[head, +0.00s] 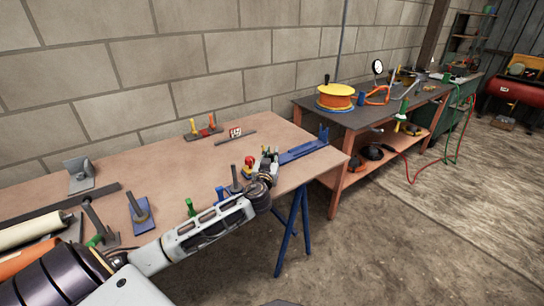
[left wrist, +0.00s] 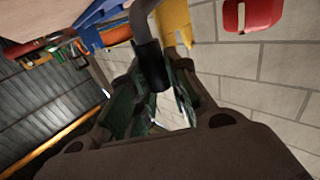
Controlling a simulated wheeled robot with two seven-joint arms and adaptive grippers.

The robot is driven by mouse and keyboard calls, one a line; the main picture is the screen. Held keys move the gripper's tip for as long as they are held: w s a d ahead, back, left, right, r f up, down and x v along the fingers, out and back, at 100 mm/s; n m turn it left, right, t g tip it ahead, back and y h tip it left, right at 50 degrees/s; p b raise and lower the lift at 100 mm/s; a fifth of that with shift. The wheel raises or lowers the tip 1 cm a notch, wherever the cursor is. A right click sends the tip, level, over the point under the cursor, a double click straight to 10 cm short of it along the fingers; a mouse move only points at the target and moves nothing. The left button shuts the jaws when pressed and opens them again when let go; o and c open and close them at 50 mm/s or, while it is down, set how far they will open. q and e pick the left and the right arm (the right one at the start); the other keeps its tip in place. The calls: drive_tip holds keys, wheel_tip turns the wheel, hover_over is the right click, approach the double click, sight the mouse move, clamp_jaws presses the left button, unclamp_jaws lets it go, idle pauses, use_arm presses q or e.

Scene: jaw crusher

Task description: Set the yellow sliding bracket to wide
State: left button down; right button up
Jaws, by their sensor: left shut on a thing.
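My left gripper (head: 268,160) reaches over the right part of the brown workbench, beside a blue rail (head: 303,151). In the left wrist view its fingers (left wrist: 158,90) are closed around a dark sleeve (left wrist: 151,62) on a bent grey bar (left wrist: 142,18). A yellow piece (left wrist: 174,22), possibly the sliding bracket, shows just behind and right of the sleeve. Whether it joins the bar, and how wide it is set, I cannot tell. In the head view the gripper hides the held part. My right gripper is out of view.
A second table (head: 350,118) with an orange reel (head: 335,97) stands right. Floor between is clear.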

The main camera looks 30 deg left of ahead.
use_arm(q)
drive_tip(key=shift+s+a+f+b, duration=0.15)
drive_tip(key=shift+s+b, duration=0.15)
drive_tip(key=shift+s, duration=0.4)
drive_tip(key=shift+s+a, duration=0.3)
drive_tip(key=shift+s, duration=0.35)
drive_tip(key=shift+s+a, duration=0.25)
drive_tip(key=shift+s, duration=0.35)
drive_tip(key=shift+s+a, duration=0.2)
drive_tip(key=shift+s, duration=0.15)
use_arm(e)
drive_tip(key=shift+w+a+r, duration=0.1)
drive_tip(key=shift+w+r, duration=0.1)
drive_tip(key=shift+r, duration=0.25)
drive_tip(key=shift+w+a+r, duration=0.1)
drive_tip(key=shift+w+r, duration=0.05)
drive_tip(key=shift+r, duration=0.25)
use_arm(q)
drive_tip(key=c, duration=1.7)
unclamp_jaws()
drive_tip(key=o, duration=0.4)
drive_tip(key=shift+s+a, duration=0.15)
drive_tip(key=shift+s, duration=0.1)
drive_tip(key=shift+w, duration=0.1)
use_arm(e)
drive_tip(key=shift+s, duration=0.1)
